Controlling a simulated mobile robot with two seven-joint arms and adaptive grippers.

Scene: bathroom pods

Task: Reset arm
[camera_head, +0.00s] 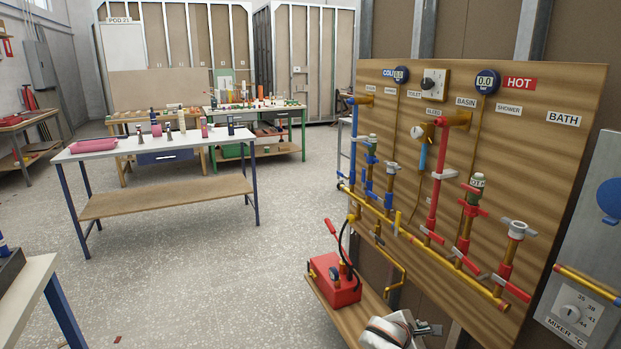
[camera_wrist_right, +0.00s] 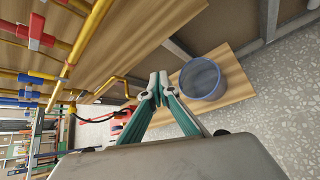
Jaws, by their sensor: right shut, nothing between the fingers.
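My right gripper (camera_head: 432,328) shows small at the bottom of the head view, in front of the low wooden shelf and below the pipe board. In the right wrist view its two green and grey fingers (camera_wrist_right: 159,82) meet at the tips, shut and empty. A blue-grey bucket (camera_wrist_right: 203,78) stands on a wooden surface to the right of the fingers, apart from them. My left gripper is in neither view.
The wooden pipe board (camera_head: 560,90) with red, blue and brass pipes rises close on the right. A red pump box (camera_head: 335,280) sits on the low shelf (camera_head: 352,318). A white-topped table (camera_head: 190,143) stands at the left; the speckled floor (camera_head: 220,280) between is mostly clear.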

